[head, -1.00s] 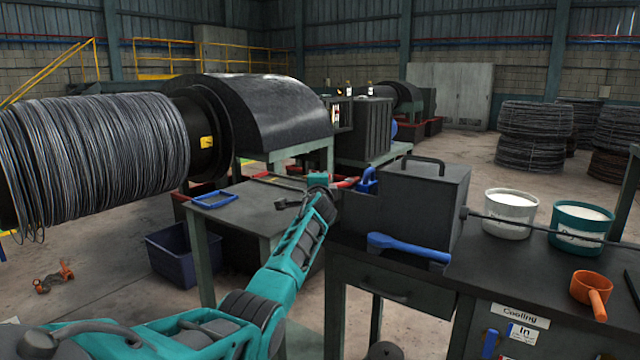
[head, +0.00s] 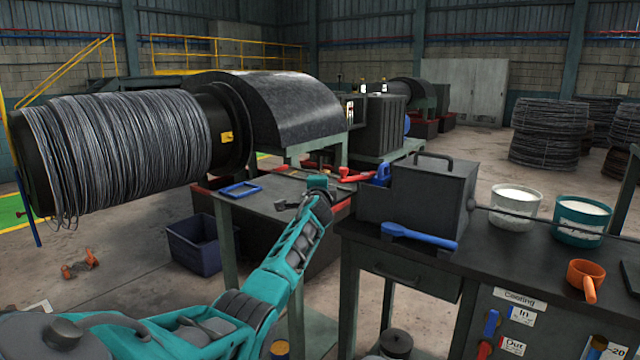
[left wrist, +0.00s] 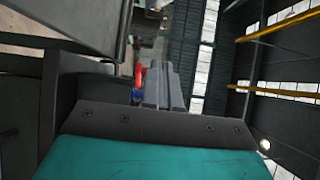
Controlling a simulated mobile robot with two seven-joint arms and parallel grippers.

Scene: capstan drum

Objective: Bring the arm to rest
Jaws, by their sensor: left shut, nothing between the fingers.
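My left arm (head: 285,258) is teal and grey and reaches from the lower left toward the small worktable. It ends in a teal block (head: 317,182) above or in front of that table's far right part. In the left wrist view my left gripper (left wrist: 160,84) has its grey fingers together with nothing between them. In the head view its fingertips are hard to make out. My right arm and gripper are not in view.
The wire-wound capstan drum (head: 115,150) stands at left. The small worktable (head: 265,212) holds a blue tray (head: 240,189). At right, the dark bench (head: 400,262) carries a lidded box (head: 430,195), a blue-handled tool (head: 418,236), two tubs and an orange ladle (head: 586,276).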

